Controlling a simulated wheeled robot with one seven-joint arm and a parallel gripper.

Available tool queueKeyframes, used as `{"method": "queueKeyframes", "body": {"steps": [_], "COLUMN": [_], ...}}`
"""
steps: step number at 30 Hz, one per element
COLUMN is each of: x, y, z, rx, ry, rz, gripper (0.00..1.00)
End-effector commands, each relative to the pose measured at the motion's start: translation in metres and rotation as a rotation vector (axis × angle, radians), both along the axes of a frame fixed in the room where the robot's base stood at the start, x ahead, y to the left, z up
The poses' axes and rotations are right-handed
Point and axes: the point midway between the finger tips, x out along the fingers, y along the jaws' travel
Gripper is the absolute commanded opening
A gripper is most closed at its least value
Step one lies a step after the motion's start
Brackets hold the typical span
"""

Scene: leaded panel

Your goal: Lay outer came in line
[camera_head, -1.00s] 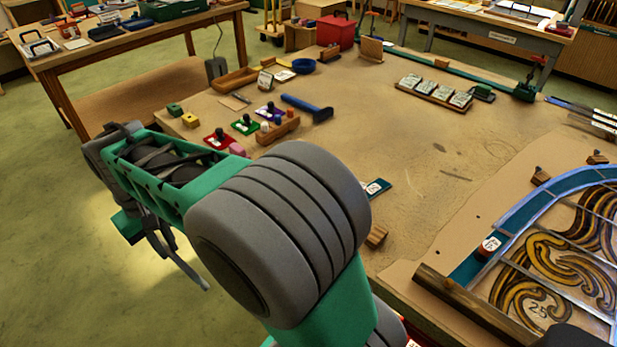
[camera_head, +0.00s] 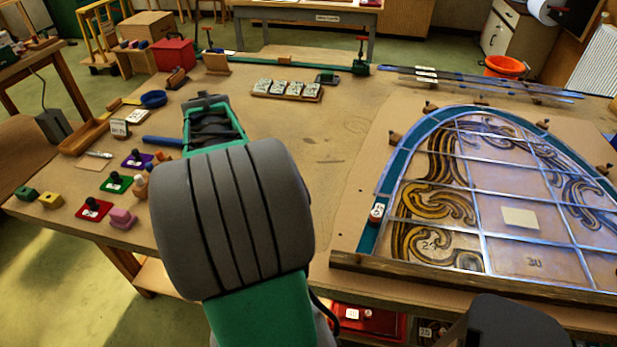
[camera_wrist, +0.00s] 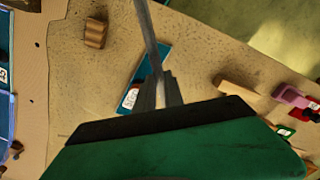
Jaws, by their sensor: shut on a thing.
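In the wrist view my gripper (camera_wrist: 160,92) is shut on a thin grey came (camera_wrist: 149,35), which runs from the jaws to the top edge of the picture. The held came is above the table, and its far end is out of view. In the head view my arm hides the gripper and the came. The leaded panel (camera_head: 483,238) lies at the right, with an arched teal outer border (camera_head: 398,170) and grey cames between painted panes. A labelled piece (camera_head: 377,211) is on its left border. A wooden batten (camera_head: 430,277) runs along its near edge.
A teal labelled strip (camera_wrist: 150,66) lies on the table below the jaws. Small wooden blocks (camera_head: 395,138) stand around the arch. Long grey strips (camera_head: 470,80) lie at the back right. Coloured stamps (camera_head: 95,208) stand at the left. The table between my arm and the panel is mostly clear.

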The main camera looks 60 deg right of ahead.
Motion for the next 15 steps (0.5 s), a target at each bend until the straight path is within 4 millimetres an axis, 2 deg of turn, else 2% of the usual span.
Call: {"method": "queueKeyframes", "body": {"steps": [1, 3, 6, 9, 15], "x": [-0.026, -0.062, -0.110, -0.151, -0.210], "y": [-0.026, -0.057, -0.089, -0.111, -0.138], "z": [0.015, 0.022, 0.029, 0.035, 0.043], "rx": [0.001, 0.000, 0.001, 0.001, 0.000], "ry": [0.001, 0.001, 0.001, 0.001, 0.001], "rz": [-0.098, -0.222, -0.375, -0.496, -0.662], "gripper": [0.00, 0.00, 0.00, 0.00, 0.00]}}
